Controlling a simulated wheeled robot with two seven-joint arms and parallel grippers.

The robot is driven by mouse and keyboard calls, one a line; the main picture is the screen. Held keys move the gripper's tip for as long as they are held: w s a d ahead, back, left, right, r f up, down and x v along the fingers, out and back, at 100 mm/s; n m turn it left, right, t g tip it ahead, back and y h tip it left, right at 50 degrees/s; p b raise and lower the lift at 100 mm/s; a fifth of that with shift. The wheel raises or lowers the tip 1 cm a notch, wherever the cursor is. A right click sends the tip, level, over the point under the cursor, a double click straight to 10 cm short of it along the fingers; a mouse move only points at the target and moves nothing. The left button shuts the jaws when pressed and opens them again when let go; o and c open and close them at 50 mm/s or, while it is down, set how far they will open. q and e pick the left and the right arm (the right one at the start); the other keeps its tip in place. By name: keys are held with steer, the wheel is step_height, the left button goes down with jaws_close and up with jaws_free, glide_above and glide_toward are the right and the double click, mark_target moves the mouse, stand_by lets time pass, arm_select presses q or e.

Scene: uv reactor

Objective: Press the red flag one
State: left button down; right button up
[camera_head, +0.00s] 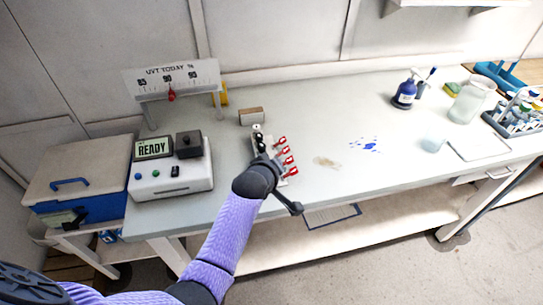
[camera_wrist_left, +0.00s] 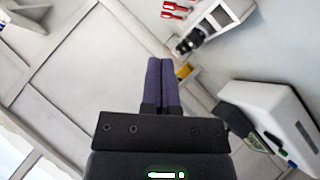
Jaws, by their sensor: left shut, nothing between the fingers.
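Several small red flags (camera_head: 284,151) stand in a row on a pale strip on the bench, just right of my left wrist in the head view. Two red pieces also show at the top of the left wrist view (camera_wrist_left: 173,10). I cannot tell which flag is "one". My left gripper (camera_wrist_left: 162,60) is shut and empty; its two purple fingers lie together. In the head view my dark wrist is in front of the strip's near end, and the fingertips are hard to make out. I cannot tell whether they touch anything. My right gripper is out of view.
A control box (camera_head: 172,175) with a READY display stands left, behind it a UVT TODAY scale (camera_head: 175,80) with a red pointer near 90. A small brown box (camera_head: 251,116) is behind the strip. Bottles and a rack (camera_head: 515,118) stand right. The bench middle is mostly clear.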

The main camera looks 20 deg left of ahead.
arm_select(q)
steer(key=shift+p+v, duration=0.3)
steer(key=shift+v, duration=1.2)
steer(key=shift+a, duration=0.1)
